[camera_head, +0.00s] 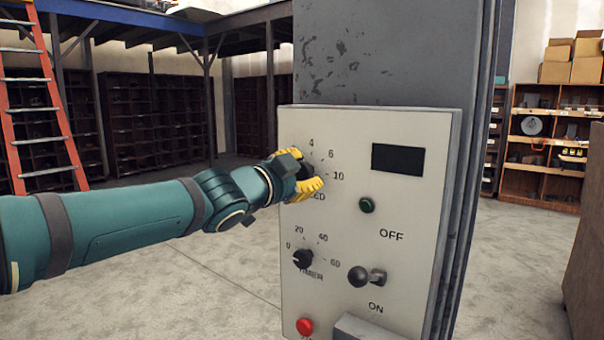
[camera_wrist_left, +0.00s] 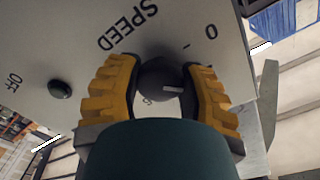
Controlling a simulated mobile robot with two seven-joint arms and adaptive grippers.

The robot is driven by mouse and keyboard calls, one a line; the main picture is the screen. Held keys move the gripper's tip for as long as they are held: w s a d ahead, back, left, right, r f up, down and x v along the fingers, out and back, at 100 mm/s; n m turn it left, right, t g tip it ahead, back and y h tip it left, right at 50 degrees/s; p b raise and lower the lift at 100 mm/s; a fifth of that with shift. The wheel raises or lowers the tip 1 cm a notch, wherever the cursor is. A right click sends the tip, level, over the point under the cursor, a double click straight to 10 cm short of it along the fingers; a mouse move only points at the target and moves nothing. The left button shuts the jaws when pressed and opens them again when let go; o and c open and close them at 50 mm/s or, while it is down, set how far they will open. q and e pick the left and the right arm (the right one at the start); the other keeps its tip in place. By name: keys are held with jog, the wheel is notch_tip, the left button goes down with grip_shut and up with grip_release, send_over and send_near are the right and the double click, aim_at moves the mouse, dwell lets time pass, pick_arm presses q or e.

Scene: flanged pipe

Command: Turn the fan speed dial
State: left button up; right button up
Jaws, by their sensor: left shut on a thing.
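The fan speed dial is a dark round knob on a pale control panel (camera_head: 405,290). In the head view it is mostly hidden by my left gripper (camera_head: 308,180), with the numbers 4, 6 and 10 showing around it. In the left wrist view the dial (camera_wrist_left: 160,82) sits between the two yellow fingers of my left gripper (camera_wrist_left: 160,78), below the word SPEED. A light mark shows on the dial's face. The fingers are closed on the dial from both sides. My right gripper is in neither view.
Below the dial is a black timer knob (camera_head: 303,259). To the right are a green button (camera_head: 367,205), a dark display (camera_head: 397,160) and an OFF/ON lever (camera_head: 359,276). A red button (camera_head: 305,327) is at the bottom. The panel is fixed to a grey column (camera_head: 385,55).

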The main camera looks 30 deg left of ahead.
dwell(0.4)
pick_arm(q)
jog(key=o, duration=1.2)
jog(key=s, duration=0.8)
jog(key=s+a, duration=0.1)
jog(key=s, duration=0.3)
